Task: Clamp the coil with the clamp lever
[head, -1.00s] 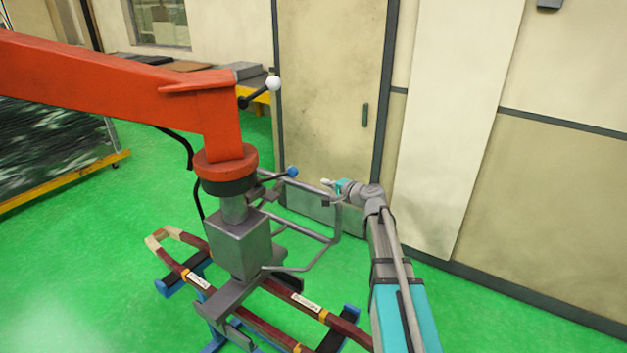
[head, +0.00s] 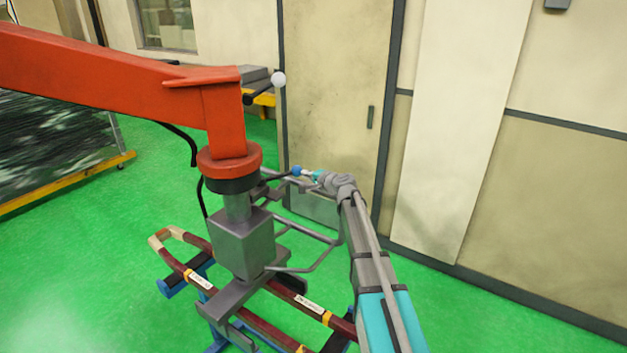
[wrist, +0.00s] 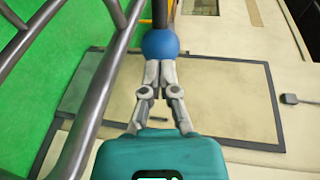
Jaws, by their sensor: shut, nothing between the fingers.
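The clamp lever has a blue ball knob (head: 296,171) on a dark rod, on the far side of the clamping machine. The knob also shows in the wrist view (wrist: 160,44), straight ahead of my fingertips. My gripper (head: 308,174) comes from the right and is shut and empty. In the wrist view its fingertips (wrist: 160,64) meet at the knob's near side; I cannot tell whether they touch it. The coil (head: 262,327) is a long dark red loop with yellow bands and white labels. It lies under the machine's grey block (head: 243,245).
A red beam (head: 110,75) reaches over the machine from the left. A second lever with a white ball (head: 278,79) sticks out beside it. Grey tube rails (head: 322,252) lie below my wrist. Wall panels stand behind; green floor is open at the right.

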